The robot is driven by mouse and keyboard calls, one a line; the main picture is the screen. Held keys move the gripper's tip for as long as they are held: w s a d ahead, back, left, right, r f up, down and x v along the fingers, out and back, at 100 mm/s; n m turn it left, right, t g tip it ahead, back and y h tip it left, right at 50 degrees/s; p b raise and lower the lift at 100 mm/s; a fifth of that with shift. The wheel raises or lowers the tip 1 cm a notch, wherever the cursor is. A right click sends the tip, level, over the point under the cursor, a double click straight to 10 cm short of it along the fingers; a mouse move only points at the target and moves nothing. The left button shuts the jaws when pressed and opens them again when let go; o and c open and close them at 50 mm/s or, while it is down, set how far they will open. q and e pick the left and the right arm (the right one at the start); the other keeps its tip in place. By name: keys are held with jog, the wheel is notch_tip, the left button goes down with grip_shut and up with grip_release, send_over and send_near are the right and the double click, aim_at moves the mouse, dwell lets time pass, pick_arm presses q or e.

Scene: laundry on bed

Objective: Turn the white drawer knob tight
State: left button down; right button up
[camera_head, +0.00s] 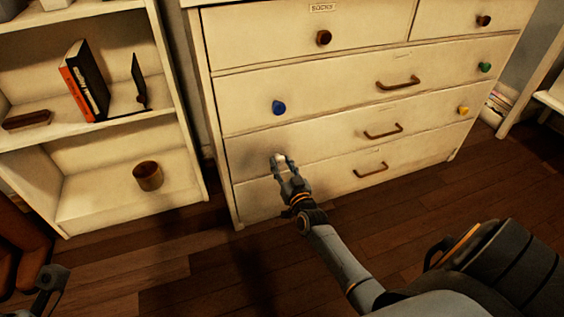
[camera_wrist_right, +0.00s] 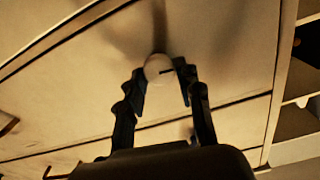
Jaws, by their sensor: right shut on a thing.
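The white drawer knob (camera_head: 279,157) is on the left side of the third drawer row of the cream dresser (camera_head: 330,140). In the right wrist view the knob (camera_wrist_right: 156,67) is round and pale with a short dark line on its face. My right gripper (camera_head: 281,163) is shut on the knob, one finger on each side; its fingers also show in the wrist view (camera_wrist_right: 161,78). The knob is partly hidden by the fingers. Part of my left gripper (camera_head: 52,280) shows at the lower left edge, away from the dresser; its jaws are unclear.
Blue (camera_head: 279,107), green (camera_head: 484,67) and yellow (camera_head: 463,110) knobs and several brown handles are on the dresser. A white shelf (camera_head: 185,150) with books (camera_head: 85,80) and a brown cup (camera_head: 148,176) stands at left.

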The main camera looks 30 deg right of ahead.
jog(key=m, duration=0.3)
jog(key=shift+m+p, duration=0.4)
jog(key=m, duration=0.4)
jog(key=shift+d+m, duration=0.15)
jog(key=shift+m, duration=0.15)
jog(key=m, duration=0.4)
jog(key=shift+f, duration=0.15)
jog(key=shift+m+b, duration=0.6)
jog(key=shift+m, duration=1.6)
jog(key=o, duration=1.1)
jog(key=shift+o, duration=0.2)
jog(key=v, duration=1.2)
